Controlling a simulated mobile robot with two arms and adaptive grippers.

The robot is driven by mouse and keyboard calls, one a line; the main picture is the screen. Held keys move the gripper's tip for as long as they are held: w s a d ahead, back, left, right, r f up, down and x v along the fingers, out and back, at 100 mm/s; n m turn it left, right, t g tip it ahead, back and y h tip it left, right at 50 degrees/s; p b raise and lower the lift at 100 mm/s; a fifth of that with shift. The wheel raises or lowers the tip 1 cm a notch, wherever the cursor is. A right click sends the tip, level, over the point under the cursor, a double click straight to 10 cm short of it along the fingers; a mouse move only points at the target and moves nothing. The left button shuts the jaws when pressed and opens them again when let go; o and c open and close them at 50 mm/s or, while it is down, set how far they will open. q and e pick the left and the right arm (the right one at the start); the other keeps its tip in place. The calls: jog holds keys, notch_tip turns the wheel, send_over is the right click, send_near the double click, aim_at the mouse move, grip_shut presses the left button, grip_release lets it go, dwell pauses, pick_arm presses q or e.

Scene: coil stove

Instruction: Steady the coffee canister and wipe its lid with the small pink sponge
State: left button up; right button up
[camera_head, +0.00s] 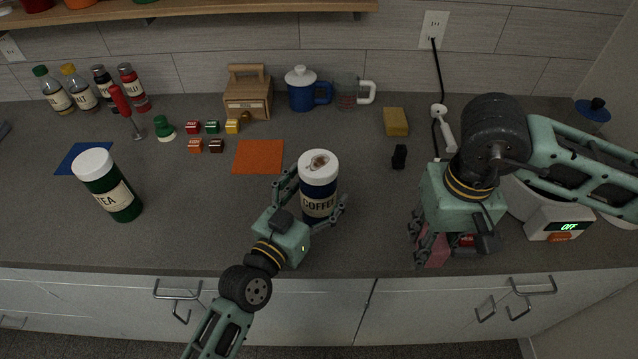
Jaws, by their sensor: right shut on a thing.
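The coffee canister (317,207), dark blue with a cream COFFEE label, stands upright on the counter near its front edge. Its white lid (319,168) has a brown smudge on top. My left gripper (317,198) has its fingers on either side of the canister; whether they press on it I cannot tell. My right gripper (437,251) points down and is shut on the small pink sponge (436,256), right of the canister and apart from it. The gripper partly hides the sponge.
A green tea canister (119,203) stands at left. An orange mat (258,156) lies behind the coffee canister to the left. A yellow sponge (396,121) and a small black object (399,157) lie behind at right.

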pick_arm(q)
jog(key=shift+w+d+r, duration=0.1)
jog(key=shift+w+d, duration=0.1)
jog(key=shift+w, duration=0.15)
jog(key=c, duration=1.3)
dwell(0.7)
